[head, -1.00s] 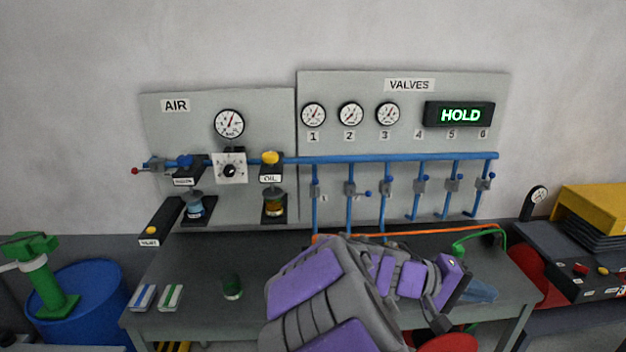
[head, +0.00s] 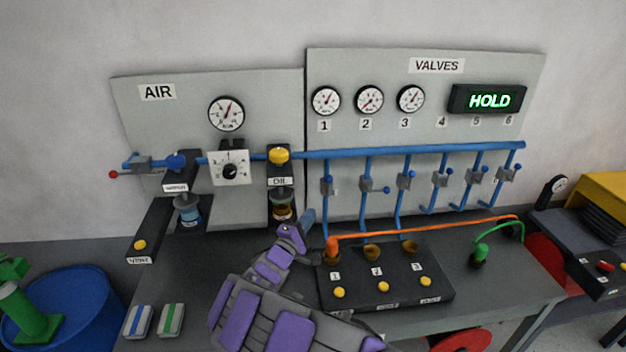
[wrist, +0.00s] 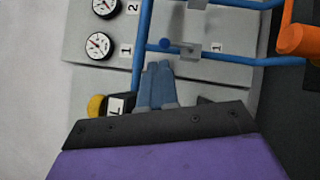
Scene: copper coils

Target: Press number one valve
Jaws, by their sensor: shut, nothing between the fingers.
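The number one valve (head: 326,186) is a grey body with a blue ball handle on the blue drop pipe below gauge 1 (head: 326,100). In the wrist view the valve (wrist: 188,48) and its ball (wrist: 165,44) lie just beyond my fingertips. My gripper (head: 309,215) is shut and empty, its blue fingers pointing up, below and left of the valve. It also shows in the wrist view (wrist: 158,70), apparently apart from the valve. A black box (head: 440,298) on the bench has yellow buttons labelled 1 (head: 339,292), 2 (head: 383,286) and 3 (head: 426,281).
The blue manifold pipe (head: 420,149) runs above the valves. The oil unit (head: 281,205) is left of my gripper. An orange plug (head: 332,247) and hose (head: 430,232) are close on the right. The display (head: 488,100) reads HOLD.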

